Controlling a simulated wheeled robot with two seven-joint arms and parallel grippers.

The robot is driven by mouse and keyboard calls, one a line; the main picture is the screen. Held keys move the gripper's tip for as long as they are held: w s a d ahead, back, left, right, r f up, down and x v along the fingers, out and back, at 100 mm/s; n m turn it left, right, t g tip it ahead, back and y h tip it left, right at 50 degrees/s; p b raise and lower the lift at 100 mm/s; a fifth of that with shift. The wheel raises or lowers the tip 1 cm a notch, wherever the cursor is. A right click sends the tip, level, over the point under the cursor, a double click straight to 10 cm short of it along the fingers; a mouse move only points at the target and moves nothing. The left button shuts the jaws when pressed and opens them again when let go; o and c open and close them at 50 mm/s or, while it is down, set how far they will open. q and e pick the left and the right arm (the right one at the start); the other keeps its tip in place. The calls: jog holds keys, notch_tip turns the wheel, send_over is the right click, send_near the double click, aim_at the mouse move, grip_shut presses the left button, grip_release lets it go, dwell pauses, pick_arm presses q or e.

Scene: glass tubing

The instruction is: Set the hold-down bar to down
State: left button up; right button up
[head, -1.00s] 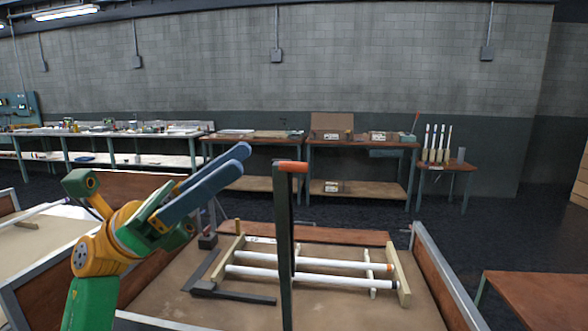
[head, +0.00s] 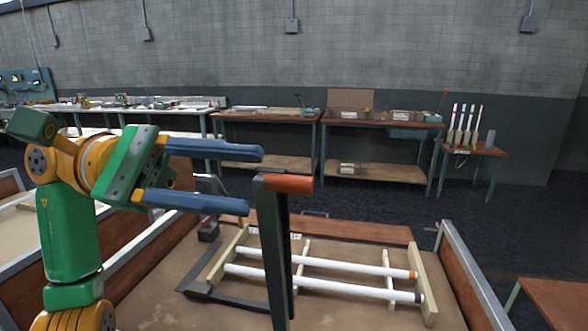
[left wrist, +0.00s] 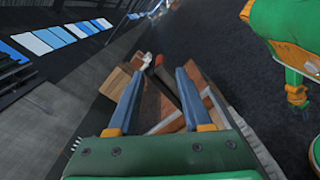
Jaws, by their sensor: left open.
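The hold-down bar (head: 272,245) is a dark green upright bar with an orange grip (head: 288,184) at its top. It stands raised in front of the white glass tubes (head: 320,262), which lie across a wooden rack (head: 222,258). My left gripper (head: 255,180) is open, its blue fingers pointing right, level with the bar's top and just left of it. In the left wrist view, the fingers (left wrist: 159,74) are apart, with the bar's dark length (left wrist: 153,97) showing between them. I cannot tell whether they touch it. My right gripper is not in view.
The tray table has a raised right rim (head: 470,280). A dark metal frame piece (head: 225,298) lies by the rack's left end. Benches (head: 375,120) and a small table with upright tubes (head: 468,150) stand at the back. A brown table (head: 555,300) is at lower right.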

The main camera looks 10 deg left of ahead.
aim_at(260, 186)
pick_arm(q)
jog(key=d, duration=0.2)
jog(key=d+p, duration=0.1)
jog(key=d, duration=0.2)
jog(key=shift+s+d+r, duration=0.1)
jog(key=shift+s+r, duration=0.05)
jog(key=shift+s, duration=0.05)
jog(key=shift+w+d, duration=0.1)
jog(key=shift+d, duration=0.4)
jog(key=shift+a, duration=0.15)
jog(key=shift+c, duration=0.2)
jog(key=c, duration=0.7)
jog(key=shift+f, duration=0.2)
grip_shut()
jog(key=shift+f, duration=0.15)
jog(key=w+n+p, duration=0.2)
jog(key=w+p, duration=0.8)
jog(key=w, duration=0.1)
jog(key=shift+w+r+n, duration=0.15)
jog(key=shift+r+n, duration=0.1)
jog(key=shift+n, duration=0.15)
